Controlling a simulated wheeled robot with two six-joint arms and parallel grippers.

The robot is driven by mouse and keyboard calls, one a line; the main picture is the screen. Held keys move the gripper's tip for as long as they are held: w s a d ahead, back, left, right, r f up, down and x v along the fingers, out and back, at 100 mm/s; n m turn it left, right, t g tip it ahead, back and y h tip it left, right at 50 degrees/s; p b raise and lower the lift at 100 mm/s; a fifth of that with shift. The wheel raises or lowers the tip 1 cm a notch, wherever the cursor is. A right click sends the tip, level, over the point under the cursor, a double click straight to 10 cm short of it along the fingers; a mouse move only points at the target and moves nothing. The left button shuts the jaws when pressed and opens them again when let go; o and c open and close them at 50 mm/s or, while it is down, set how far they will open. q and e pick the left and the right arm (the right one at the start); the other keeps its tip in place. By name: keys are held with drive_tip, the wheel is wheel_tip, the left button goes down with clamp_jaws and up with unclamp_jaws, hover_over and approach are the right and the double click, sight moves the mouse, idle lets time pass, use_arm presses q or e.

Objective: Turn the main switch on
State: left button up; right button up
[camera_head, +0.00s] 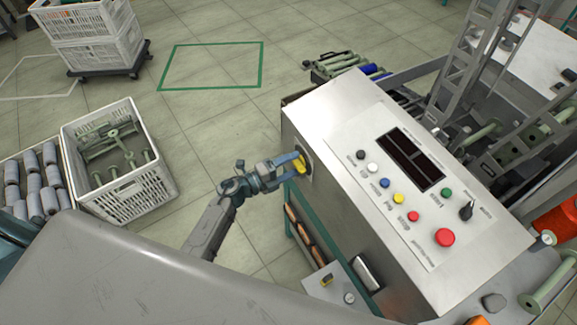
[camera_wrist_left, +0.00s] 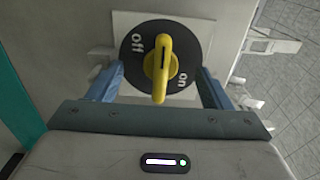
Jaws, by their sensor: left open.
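The main switch is a black round dial with a yellow handle (camera_wrist_left: 161,68) on the side of the grey control cabinet. In the left wrist view the handle stands nearly upright, with "off" at its upper left and "on" at its lower right. My left gripper (camera_wrist_left: 159,88) is open, with one blue finger on each side of the handle. I cannot tell whether either finger touches the dial. In the head view the yellow handle (camera_head: 301,165) shows at the tips of my left gripper (camera_head: 294,167), which partly hides the dial. My right gripper is not in view.
The cabinet's top panel (camera_head: 345,125) carries several coloured buttons, a dark display (camera_head: 410,158) and a red button (camera_head: 445,237). A white crate of green bobbins (camera_head: 127,197) stands on the floor at left. Stacked crates (camera_head: 95,35) stand behind it. Floor inside the green outline is clear.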

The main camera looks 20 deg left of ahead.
use_arm(q)
drive_tip(key=shift+x, duration=0.9)
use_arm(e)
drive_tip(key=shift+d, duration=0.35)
